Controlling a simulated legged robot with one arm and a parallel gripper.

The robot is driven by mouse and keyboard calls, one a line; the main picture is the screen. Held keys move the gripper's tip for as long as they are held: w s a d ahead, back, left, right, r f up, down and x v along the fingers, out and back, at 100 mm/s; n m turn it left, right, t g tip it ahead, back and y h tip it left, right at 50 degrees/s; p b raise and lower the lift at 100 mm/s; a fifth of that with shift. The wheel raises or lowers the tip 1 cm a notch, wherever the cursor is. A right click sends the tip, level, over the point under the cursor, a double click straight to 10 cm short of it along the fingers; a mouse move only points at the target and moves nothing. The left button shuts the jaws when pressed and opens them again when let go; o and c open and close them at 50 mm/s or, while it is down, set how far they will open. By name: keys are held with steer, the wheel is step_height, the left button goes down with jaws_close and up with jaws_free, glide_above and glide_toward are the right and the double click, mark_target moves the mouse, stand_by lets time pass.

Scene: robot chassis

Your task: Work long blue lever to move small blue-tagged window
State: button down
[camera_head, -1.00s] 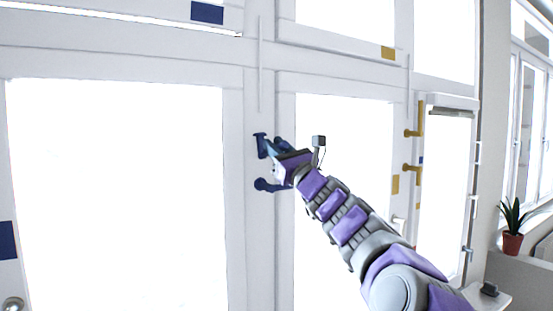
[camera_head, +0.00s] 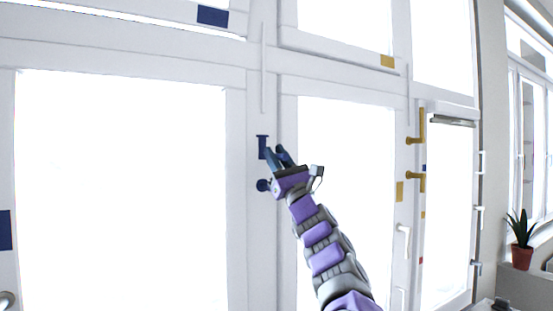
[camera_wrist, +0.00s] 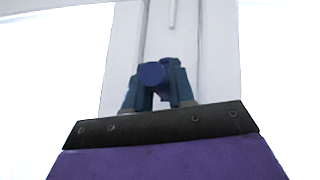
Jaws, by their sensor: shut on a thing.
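Two blue lever fittings sit on the white post between the large windows: an upper one (camera_head: 262,146) and a lower one (camera_head: 263,185). My gripper (camera_head: 277,153) is at the upper fitting, its dark blue fingers pointing up. In the wrist view the fingers are shut on a blue lever (camera_wrist: 152,75), whose round end shows between them. My gripper hides much of it, so I cannot tell surely which fitting it belongs to or which lever is longer.
Another blue tag (camera_head: 5,230) is at the left edge, on the large lower window's frame. Gold levers (camera_head: 415,140) and gold tags (camera_head: 387,61) are to the right. A potted plant (camera_head: 521,240) stands at far right. Space before the panes looks clear.

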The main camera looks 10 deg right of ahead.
steer(key=shift+w+f, duration=0.25)
steer(key=shift+f, duration=0.2)
steer(key=c, duration=1.4)
jaws_free()
steer(key=o, duration=0.3)
steer(key=shift+w+f, duration=0.1)
steer(key=shift+w, duration=0.15)
steer(key=shift+o, duration=0.2)
steer(key=shift+s, duration=0.1)
steer(key=shift+s+a+r, duration=0.1)
steer(key=shift+s+r, duration=0.15)
steer(key=shift+s+d+f, duration=0.1)
steer(key=shift+d+f, duration=0.1)
steer(key=shift+f, duration=0.2)
steer(key=b+v, duration=0.5)
steer(key=v, duration=1.1)
steer(key=shift+s, duration=0.3)
